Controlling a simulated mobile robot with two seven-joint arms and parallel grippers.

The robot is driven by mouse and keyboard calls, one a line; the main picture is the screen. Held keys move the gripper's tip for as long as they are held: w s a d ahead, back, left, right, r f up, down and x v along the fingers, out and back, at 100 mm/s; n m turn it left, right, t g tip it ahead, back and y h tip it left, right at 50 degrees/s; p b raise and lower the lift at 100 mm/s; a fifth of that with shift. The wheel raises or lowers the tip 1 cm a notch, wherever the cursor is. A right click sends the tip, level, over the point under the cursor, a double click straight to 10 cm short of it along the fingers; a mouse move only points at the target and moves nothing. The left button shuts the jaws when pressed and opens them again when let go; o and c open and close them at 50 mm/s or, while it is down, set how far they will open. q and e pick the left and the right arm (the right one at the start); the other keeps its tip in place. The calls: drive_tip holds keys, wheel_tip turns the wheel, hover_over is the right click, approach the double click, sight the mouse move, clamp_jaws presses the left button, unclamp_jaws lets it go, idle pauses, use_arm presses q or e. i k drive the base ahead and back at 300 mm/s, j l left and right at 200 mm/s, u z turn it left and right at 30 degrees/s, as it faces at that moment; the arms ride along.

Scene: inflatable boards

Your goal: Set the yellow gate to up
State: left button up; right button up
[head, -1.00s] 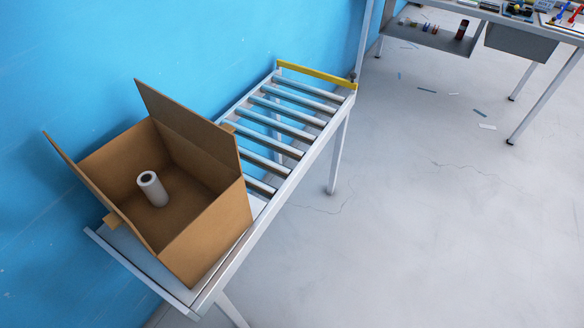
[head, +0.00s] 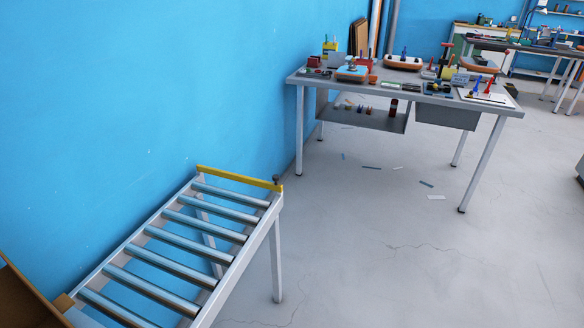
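The yellow gate (head: 239,178) is a flat yellow bar across the far end of the roller conveyor (head: 160,268). It lies about level, just above the last roller, with a small dark knob (head: 276,179) at its right end. Neither of my grippers is in view.
Part of an open cardboard box (head: 25,295) shows at the lower left on the near end of the conveyor. A grey workbench (head: 440,101) with tools stands beyond. A blue wall (head: 120,100) runs along the left. The floor (head: 390,270) right of the conveyor is clear, with a few scraps under the bench.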

sight(275, 187)
drive_tip(key=i+l+u, duration=0.25)
drive_tip(key=l+u, duration=0.25)
drive_tip(key=i+l+u, duration=0.2)
drive_tip(key=l+u, duration=0.15)
drive_tip(key=u, duration=0.15)
